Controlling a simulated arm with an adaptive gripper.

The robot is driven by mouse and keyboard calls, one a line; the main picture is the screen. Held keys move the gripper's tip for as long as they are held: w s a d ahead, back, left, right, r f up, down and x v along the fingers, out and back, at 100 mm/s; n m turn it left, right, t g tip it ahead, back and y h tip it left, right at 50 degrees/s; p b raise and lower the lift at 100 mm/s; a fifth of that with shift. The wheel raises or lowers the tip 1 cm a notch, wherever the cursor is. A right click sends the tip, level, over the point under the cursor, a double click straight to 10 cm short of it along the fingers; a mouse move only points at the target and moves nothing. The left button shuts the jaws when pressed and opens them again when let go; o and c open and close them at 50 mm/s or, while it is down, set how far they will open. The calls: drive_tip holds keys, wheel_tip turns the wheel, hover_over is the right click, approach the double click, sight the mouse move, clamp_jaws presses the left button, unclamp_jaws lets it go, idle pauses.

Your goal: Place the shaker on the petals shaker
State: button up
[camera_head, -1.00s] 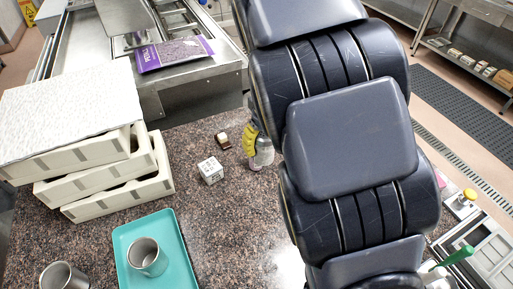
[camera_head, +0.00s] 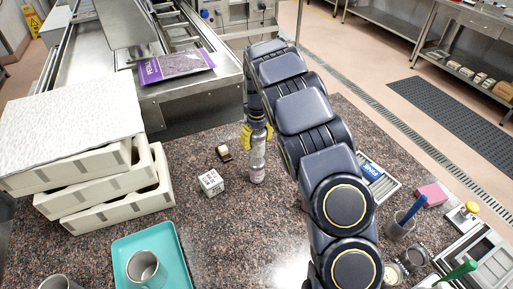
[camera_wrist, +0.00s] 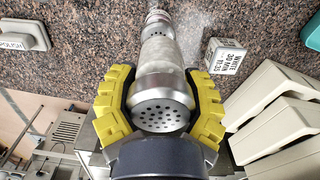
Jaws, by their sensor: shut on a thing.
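My gripper (camera_wrist: 160,105) has yellow finger pads shut on a shaker (camera_wrist: 162,112) with a perforated metal lid and a pale body. In the head view the gripper (camera_head: 257,136) holds the shaker (camera_head: 258,151) upright over the granite counter. Beyond its far end, the wrist view shows a narrower metal top (camera_wrist: 157,18), seemingly of a second shaker. In the head view a clear, pinkish lower part (camera_head: 257,174), likely the petals shaker, stands in line below. I cannot tell whether the two touch.
A white labelled cube (camera_head: 211,182) and a small brown-and-cream dispenser (camera_head: 223,153) are close by on the left. A teal tray (camera_head: 174,235) with a metal cup (camera_head: 145,268) lies front left, stacked moulds (camera_head: 105,195) farther left.

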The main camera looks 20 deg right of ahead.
sight(256, 148)
drive_tip(key=shift+w+d+f, duration=0.1)
drive_tip(key=shift+w+f, duration=0.25)
drive_tip(key=shift+f, duration=1.45)
drive_tip(key=shift+s, duration=0.1)
drive_tip(key=o, duration=1.2)
drive_tip(key=shift+f, duration=0.15)
